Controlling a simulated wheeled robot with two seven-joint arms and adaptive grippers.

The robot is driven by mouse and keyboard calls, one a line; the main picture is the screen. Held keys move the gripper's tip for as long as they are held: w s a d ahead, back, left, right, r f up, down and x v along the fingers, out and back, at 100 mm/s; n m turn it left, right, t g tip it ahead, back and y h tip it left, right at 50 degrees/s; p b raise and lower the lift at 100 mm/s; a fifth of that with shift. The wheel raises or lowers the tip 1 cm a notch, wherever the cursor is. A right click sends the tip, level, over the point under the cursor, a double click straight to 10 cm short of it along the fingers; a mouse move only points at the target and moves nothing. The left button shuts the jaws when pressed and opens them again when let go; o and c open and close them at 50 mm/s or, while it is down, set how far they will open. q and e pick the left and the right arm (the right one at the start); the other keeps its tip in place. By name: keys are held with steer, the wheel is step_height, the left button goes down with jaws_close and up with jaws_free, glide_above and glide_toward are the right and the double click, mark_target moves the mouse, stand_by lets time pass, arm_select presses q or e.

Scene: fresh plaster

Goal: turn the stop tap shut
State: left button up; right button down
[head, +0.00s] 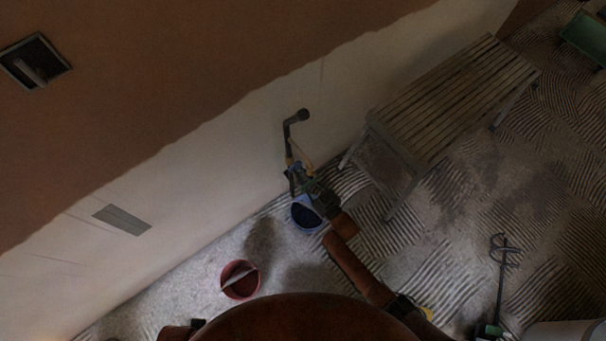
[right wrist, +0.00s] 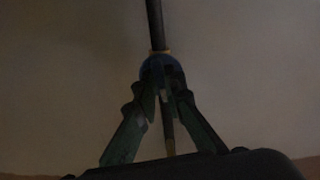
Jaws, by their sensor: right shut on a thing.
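The stop tap (right wrist: 150,66) shows as a rounded blue body with a brassy collar, on a dark pipe (right wrist: 155,25) in the right wrist view. In the head view the pipe (head: 288,137) comes out of the wall, bends down and runs to the tap. My right gripper (head: 303,178) reaches in from the lower right and is shut at the tap. In the right wrist view its fingers (right wrist: 163,88) close in on the tap and cover part of it. A thin bar (right wrist: 168,128) shows between the fingers; how far the tap is turned cannot be told. My left gripper is not in view.
A blue bucket (head: 300,222) stands on the floor just below my right gripper. A red bucket (head: 234,289) stands to its left. A slatted bench (head: 455,95) stands along the wall at the right. A mixing paddle (head: 501,280) lies at the lower right.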

steer(key=shift+d+m, duration=0.15)
steer(key=shift+m, duration=0.75)
steer(key=c, duration=2.2)
jaws_free()
steer(key=shift+f, duration=0.1)
steer(key=shift+o, duration=0.9)
steer(key=v, duration=1.1)
steer(key=shift+s+d, duration=0.15)
steer(key=shift+s, duration=0.25)
